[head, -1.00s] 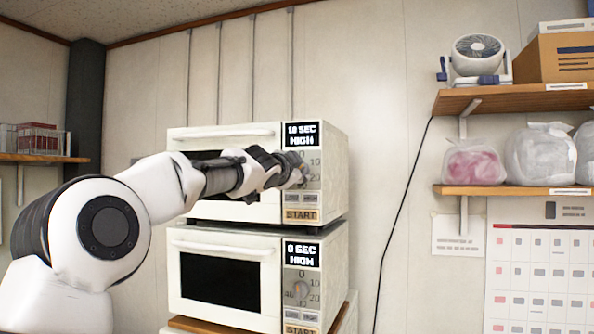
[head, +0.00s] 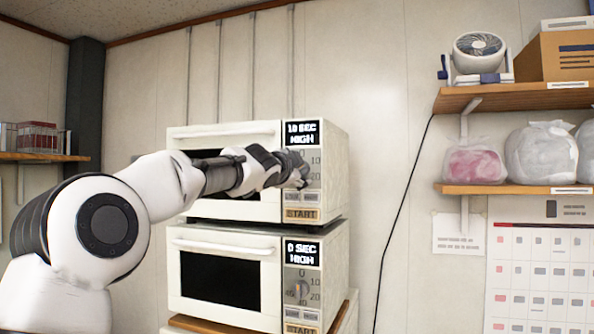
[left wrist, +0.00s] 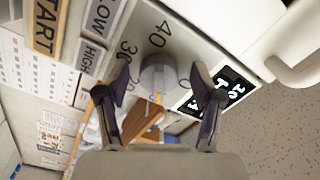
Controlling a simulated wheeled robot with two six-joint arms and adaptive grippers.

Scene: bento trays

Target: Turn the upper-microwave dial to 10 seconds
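The upper microwave (head: 335,165) is white, and its display (head: 301,133) reads 10 SEC HIGH. My left gripper (head: 297,170) is in front of its control panel and hides the dial in the head view. In the left wrist view, the grey round dial (left wrist: 158,74) sits between the fingertips of my left gripper (left wrist: 161,80). The fingers are spread, one on each side, with visible gaps to the dial. The numbers 40, 30 and 20 show around it. The START button (head: 301,215) is below the dial. My right gripper is not in view.
A lower microwave (head: 338,270) stands beneath, its display (head: 301,253) reading 0 SEC HIGH. Shelves (head: 515,190) with bags, a fan (head: 478,52) and a box (head: 555,57) are at the right. A black cable (head: 404,195) hangs between.

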